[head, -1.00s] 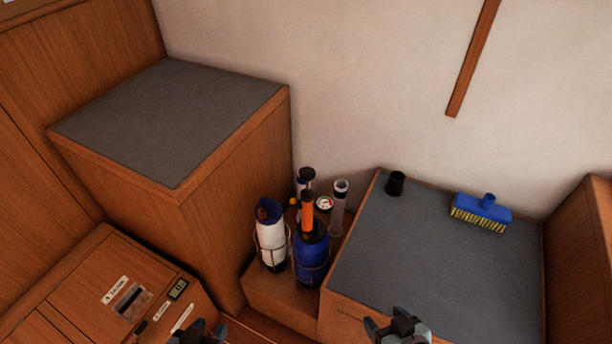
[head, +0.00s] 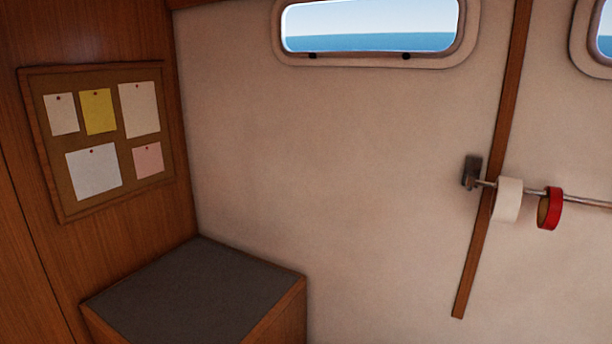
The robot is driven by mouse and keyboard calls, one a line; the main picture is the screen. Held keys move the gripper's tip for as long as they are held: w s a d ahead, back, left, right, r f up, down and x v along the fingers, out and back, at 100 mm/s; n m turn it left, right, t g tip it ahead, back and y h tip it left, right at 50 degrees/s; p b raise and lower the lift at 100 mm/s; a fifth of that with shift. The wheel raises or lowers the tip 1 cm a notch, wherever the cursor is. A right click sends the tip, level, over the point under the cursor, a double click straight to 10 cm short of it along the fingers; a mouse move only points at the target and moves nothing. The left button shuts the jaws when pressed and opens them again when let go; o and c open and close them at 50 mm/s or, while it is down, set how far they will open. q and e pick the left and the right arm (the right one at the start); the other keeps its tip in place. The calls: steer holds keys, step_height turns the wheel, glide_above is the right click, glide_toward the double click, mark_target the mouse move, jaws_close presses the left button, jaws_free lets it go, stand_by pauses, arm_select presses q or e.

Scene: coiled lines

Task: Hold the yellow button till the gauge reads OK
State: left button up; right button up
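No yellow button shows in the head view now. No gauge shows in it either. Neither of my grippers is in this view.
A cork board (head: 108,188) with several pinned notes hangs on the wood wall at left. A grey-topped wooden cabinet (head: 200,290) stands below it. A rail (head: 580,201) holds a white roll (head: 507,200) and a red roll (head: 550,209). A window (head: 370,27) is above.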

steer(key=shift+r, duration=0.15)
steer(key=c, duration=1.1)
steer(key=shift+w+a+r, duration=0.1)
steer(key=shift+r, duration=0.05)
jaws_close()
steer(key=shift+f, duration=0.2)
steer(key=shift+r, duration=0.15)
